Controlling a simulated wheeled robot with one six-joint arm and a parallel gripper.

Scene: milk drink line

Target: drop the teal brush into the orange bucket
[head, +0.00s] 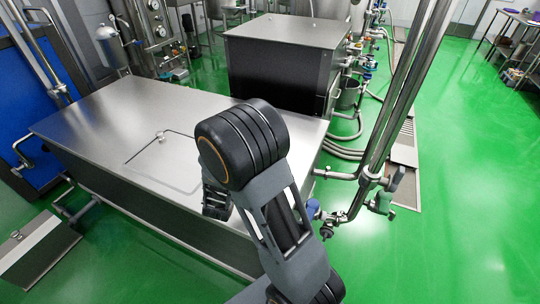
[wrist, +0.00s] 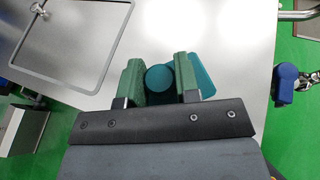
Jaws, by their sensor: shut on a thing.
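The teal brush (wrist: 160,78) is between the two green-padded fingers of my gripper (wrist: 158,76) in the wrist view. My gripper is shut on it. Part of the brush also shows to the right of the right finger, and the rest is hidden by the fingers and gripper body. The brush and fingers appear over the steel top in the wrist view; their height above it is hard to tell. In the head view my own arm covers the middle, and the brush cannot be made out. No orange bucket is visible in either view.
A broad steel top (head: 118,113) with a hatch outline fills the left and middle. A dark steel-topped cabinet (head: 270,72) stands behind it. Vertical pipes (head: 403,90) with valves rise at the right. Open green floor (head: 470,190) lies to the right.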

